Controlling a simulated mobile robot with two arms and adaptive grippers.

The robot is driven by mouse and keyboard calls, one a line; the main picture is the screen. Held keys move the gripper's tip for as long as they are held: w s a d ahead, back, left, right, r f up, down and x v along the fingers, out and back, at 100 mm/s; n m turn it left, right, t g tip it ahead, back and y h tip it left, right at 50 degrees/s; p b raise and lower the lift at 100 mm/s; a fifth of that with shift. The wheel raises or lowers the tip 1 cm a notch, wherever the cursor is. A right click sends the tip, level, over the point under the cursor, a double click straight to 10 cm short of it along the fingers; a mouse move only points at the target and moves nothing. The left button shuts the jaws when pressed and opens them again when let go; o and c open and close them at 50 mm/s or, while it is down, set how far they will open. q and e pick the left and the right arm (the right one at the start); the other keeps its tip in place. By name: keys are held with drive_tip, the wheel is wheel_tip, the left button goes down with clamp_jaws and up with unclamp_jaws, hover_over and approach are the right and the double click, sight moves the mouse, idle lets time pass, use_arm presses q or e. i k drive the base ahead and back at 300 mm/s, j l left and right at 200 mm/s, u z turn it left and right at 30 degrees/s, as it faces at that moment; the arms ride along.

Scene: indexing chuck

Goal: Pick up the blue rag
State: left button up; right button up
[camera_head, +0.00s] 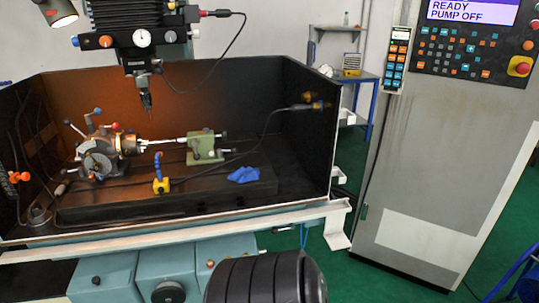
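The blue rag (243,175) lies crumpled on the right part of the dark machine table (110,210), inside the machine's tray. It is fully visible and nothing touches it from above. Neither of my grippers is in the head view, so I cannot see whether they are open or shut.
A green tailstock (204,149) stands behind the rag. A blue coolant nozzle on a yellow base (161,185) is to its left, with the indexing chuck (100,160) farther left. The spindle (145,85) hangs above. The tray's front rim (200,227) crosses in front.

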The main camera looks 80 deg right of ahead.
sight(244, 175)
drive_tip(key=z, duration=2.55)
drive_tip(key=i, duration=0.2)
drive_tip(key=z, duration=0.05)
